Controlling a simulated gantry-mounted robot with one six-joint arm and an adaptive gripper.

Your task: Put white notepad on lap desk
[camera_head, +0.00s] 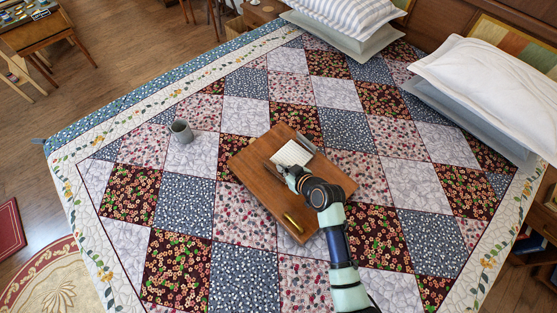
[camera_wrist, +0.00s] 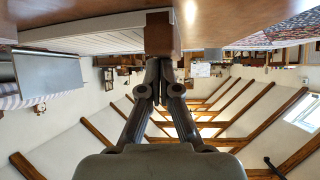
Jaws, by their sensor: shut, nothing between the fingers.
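The white notepad (camera_head: 291,154) lies on the brown wooden lap desk (camera_head: 256,192), near its upper edge. In the wrist view, which appears upside down, the notepad (camera_wrist: 90,42) shows its pale page edges against the brown lap desk surface (camera_wrist: 225,12). My gripper (camera_head: 284,171) is just below the notepad in the head view. In the wrist view its fingertips (camera_wrist: 161,62) are together beside a brown block-like piece, with nothing held between them. I cannot tell if the tips touch that piece.
A yellow pen-like item (camera_head: 292,222) lies on the lap desk's lower part. A slim grey item (camera_head: 306,141) lies right of the notepad. A grey mug (camera_head: 181,131) stands on the quilt (camera_head: 186,203). Pillows (camera_head: 487,86) lie at the right.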

